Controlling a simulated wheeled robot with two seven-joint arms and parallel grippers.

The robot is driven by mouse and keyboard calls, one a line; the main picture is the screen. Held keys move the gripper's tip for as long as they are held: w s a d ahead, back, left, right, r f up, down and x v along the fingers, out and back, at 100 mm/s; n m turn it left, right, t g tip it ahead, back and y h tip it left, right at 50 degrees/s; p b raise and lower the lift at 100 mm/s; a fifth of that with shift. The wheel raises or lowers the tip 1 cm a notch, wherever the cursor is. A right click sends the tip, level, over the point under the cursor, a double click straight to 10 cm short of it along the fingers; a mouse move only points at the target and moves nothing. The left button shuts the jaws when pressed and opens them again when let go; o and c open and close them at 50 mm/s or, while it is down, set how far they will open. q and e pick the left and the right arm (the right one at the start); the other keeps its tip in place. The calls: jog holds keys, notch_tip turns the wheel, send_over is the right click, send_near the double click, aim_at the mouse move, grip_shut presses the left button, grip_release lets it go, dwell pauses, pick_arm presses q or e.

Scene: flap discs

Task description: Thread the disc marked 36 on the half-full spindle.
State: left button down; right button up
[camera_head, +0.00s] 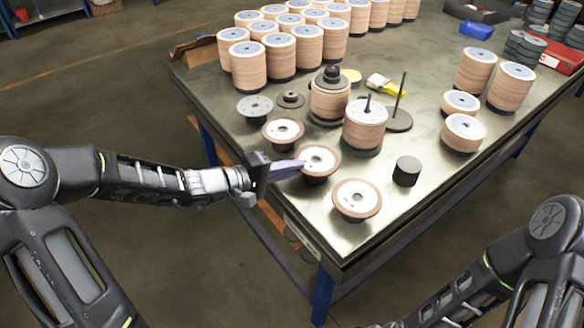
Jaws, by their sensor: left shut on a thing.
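Three brown-rimmed flap discs with pale centres stand in a row along the table's near left side: a far disc (283,129), a middle disc (322,155) and a near disc (357,197). Their markings are too small to read, so I cannot tell which is 36. My left gripper (300,169) is shut on the left edge of the middle disc. The half-full spindle (366,128) stands behind and right of that disc, with discs stacked on it and a short rod showing on top. My right gripper is out of view; only its arm shows at lower right.
An empty spindle (399,119) with a tall bare rod stands right of the half-full one. A stack capped with a black knob (331,96) stands behind. A black cylinder (407,171), a yellow brush (388,86) and many disc stacks (248,64) share the table. The near right corner is clear.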

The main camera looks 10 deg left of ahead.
pick_arm(q)
jog(key=shift+r+p, duration=0.7)
jog(key=shift+r, duration=1)
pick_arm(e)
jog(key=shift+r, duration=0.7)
pick_arm(q)
jog(key=shift+r, duration=0.1)
